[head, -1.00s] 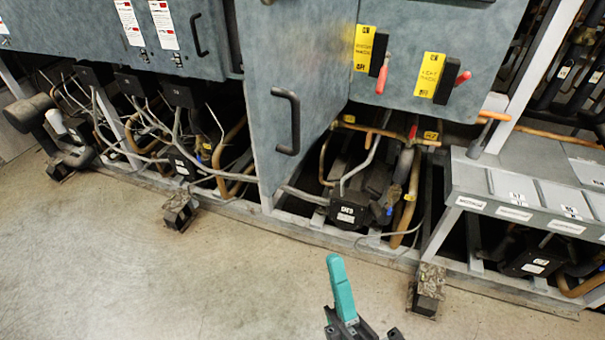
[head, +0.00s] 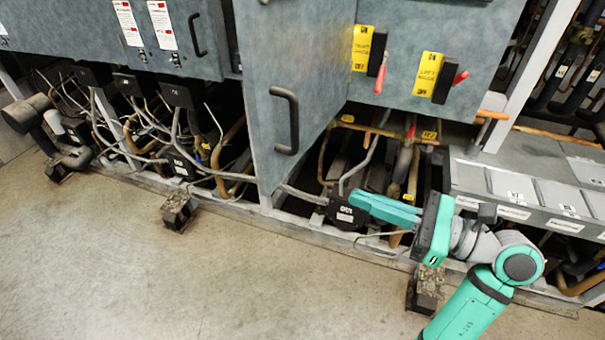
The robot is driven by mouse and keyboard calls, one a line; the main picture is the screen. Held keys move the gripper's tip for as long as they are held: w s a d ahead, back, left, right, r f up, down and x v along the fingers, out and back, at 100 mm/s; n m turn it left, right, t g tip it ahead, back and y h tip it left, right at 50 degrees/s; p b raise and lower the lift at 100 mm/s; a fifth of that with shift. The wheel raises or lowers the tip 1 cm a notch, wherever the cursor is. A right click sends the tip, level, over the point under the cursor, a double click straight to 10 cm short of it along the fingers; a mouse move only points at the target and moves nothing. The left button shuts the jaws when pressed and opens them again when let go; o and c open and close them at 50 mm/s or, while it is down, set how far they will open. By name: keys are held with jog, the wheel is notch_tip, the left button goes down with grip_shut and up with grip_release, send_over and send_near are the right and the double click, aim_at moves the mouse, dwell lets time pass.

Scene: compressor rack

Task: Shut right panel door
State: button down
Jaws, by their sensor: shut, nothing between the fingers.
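The right panel door (head: 292,60) is a grey-blue metal door with a black bar handle (head: 286,120). It stands swung out from the cabinet, with the interior panel (head: 440,50) open to view on its right. My gripper (head: 356,203) is shut and empty, its teal fingers pointing left. It is below and to the right of the door's lower edge, in front of the compressor bay, apart from the handle. The top of the door is out of view.
Two switches with red levers (head: 380,78) and yellow labels sit on the panel. Pipes, cables and a black box (head: 344,214) lie behind my gripper. A grey shelf (head: 470,178) with labels is at the right.

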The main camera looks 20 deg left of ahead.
send_near(287, 169)
jog(key=a, duration=0.5)
jog(key=shift+w+r, duration=0.1)
jog(key=shift+r, duration=0.05)
jog(key=shift+w+a, duration=0.1)
jog(key=shift+a, duration=0.65)
jog(key=shift+w, duration=0.1)
jog(key=shift+w, duration=0.1)
